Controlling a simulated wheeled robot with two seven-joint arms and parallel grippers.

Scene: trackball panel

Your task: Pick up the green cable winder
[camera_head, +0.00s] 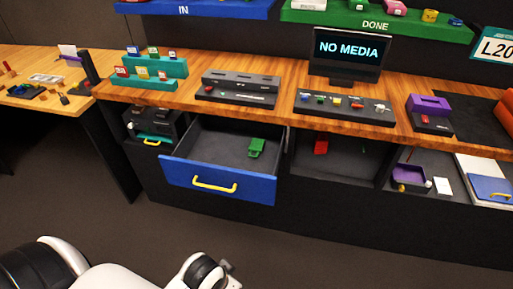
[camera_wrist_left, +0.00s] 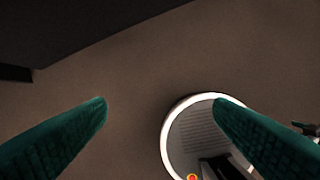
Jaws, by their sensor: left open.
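A small green object, which looks like the green cable winder (camera_head: 256,147), lies inside the open blue-fronted drawer (camera_head: 231,184), toward its right side. Its fine shape is too small to make out. The drawer has a yellow handle and a dark grey floor. My left arm comes in at the bottom left of the head view, well in front of and below the drawer. My left gripper (camera_wrist_left: 160,108) is open and empty in the left wrist view, its two teal fingers wide apart above the floor. My right gripper is not in view.
The wooden counter (camera_head: 285,125) above the drawer carries a teal rack (camera_head: 152,68), a dark slotted block (camera_head: 238,88), a monitor (camera_head: 347,55) and a purple block (camera_head: 429,104). An open bay right of the drawer holds a red item (camera_head: 321,145). The floor before the drawer is clear.

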